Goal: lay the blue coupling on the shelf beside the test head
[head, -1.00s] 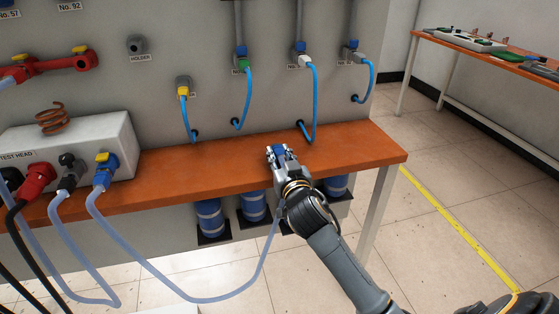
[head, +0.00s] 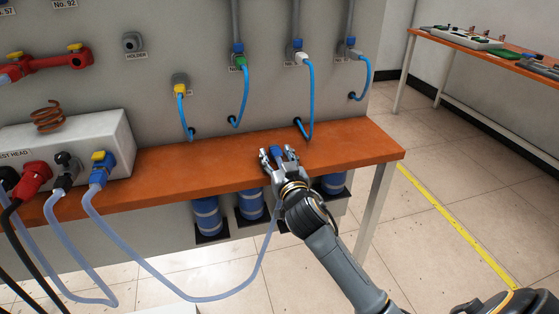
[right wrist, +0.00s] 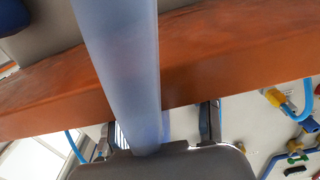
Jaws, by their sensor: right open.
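The blue coupling (head: 277,152) lies at the front edge of the orange shelf (head: 350,143), between the fingers of my right gripper. My right gripper (head: 283,154) is open around it, with a finger on either side. A pale translucent hose (head: 222,299) runs from the gripper area, hangs below the shelf and rises to the test head (head: 95,133) at the left. In the right wrist view the hose (right wrist: 118,65) passes close in front of the camera and hides the coupling. My left gripper is not in view.
Wall fittings with blue hoses (head: 308,100) hang above the shelf. Several blue canisters (head: 207,216) stand below it. The shelf is clear between the test head and my gripper, and to the gripper's right.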

